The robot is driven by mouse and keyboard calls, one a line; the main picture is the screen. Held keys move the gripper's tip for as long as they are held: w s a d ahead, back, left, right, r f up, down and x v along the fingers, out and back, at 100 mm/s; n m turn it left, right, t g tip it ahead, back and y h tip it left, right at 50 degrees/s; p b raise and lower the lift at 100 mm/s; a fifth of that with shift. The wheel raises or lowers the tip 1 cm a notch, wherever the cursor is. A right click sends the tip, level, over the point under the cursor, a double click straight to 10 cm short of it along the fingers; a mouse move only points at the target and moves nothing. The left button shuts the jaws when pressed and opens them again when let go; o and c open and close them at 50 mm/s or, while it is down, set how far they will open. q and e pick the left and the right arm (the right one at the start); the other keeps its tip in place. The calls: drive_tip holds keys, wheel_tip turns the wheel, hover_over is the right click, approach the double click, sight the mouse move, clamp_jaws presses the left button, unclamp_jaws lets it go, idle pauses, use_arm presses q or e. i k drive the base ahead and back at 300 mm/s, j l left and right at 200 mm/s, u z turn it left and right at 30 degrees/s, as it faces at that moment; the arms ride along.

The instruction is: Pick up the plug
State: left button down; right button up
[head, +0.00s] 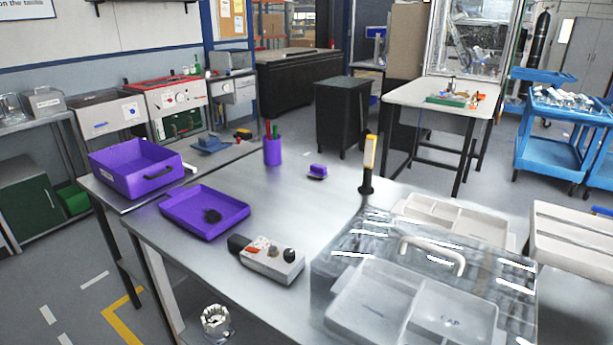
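No part in the head view can be made out for certain as the plug. A clear lidded box (330,268) with a white handle (432,252) stands at the table's front right. Neither of my grippers is in view.
On the table (318,212) are a grey control box (270,262), a purple cup (272,152), a purple-topped brush or block (317,171) and a yellow-black upright tool (368,165). A deep purple bin (135,168) stands at left. The table's middle is clear.

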sight(273, 251)
drive_tip(key=j+u, duration=0.3)
drive_tip(key=j, duration=0.4)
drive_tip(key=i+j+u, duration=0.15)
drive_tip(key=j+u, duration=0.2)
drive_tip(key=j, duration=0.3)
